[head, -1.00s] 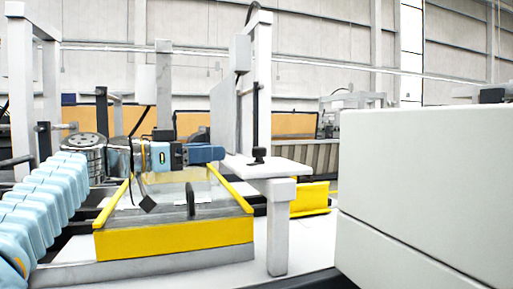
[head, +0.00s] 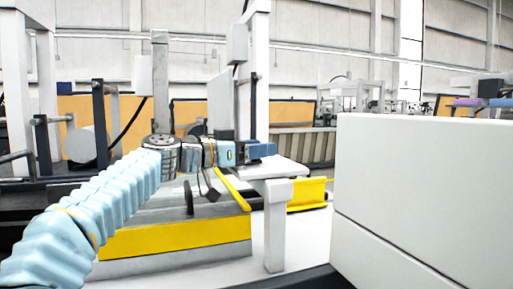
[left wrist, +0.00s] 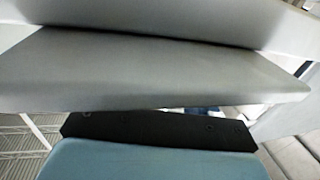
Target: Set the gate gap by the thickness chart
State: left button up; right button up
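My left arm comes in from the left in a pale blue sleeve. My left gripper (head: 262,151) is over the white shelf (head: 290,168) on a pale post. The small black knob seen earlier on that shelf is now hidden, apparently behind the gripper. Contact cannot be told, nor whether the fingers are open. In the left wrist view a grey plate (left wrist: 165,72) fills the middle, close beyond a black strip and a blue part of my gripper. I cannot make out a thickness chart or a gate scale. My right gripper is not in view.
A machine bed with a yellow front bar (head: 175,237) lies below my arm. A yellow side rail (head: 232,188) runs beside it. A large white cabinet (head: 425,190) blocks the right foreground. Upright frames and a grey panel (head: 221,103) stand behind.

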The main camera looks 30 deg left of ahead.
pick_arm(q)
jog(key=c, duration=0.9)
jog(key=shift+d+f+n+t+y+b, duration=0.1)
jog(key=shift+f+n+t+y+b, duration=0.25)
jog(key=shift+b, duration=0.5)
jog(key=shift+r+n+y, duration=0.2)
jog(key=shift+n+y, duration=0.05)
jog(key=shift+y, duration=0.4)
jog(key=shift+r+n+t+y, duration=0.1)
jog(key=shift+n+t+y, duration=0.25)
jog(key=shift+n+y, duration=0.05)
jog(key=o, duration=0.9)
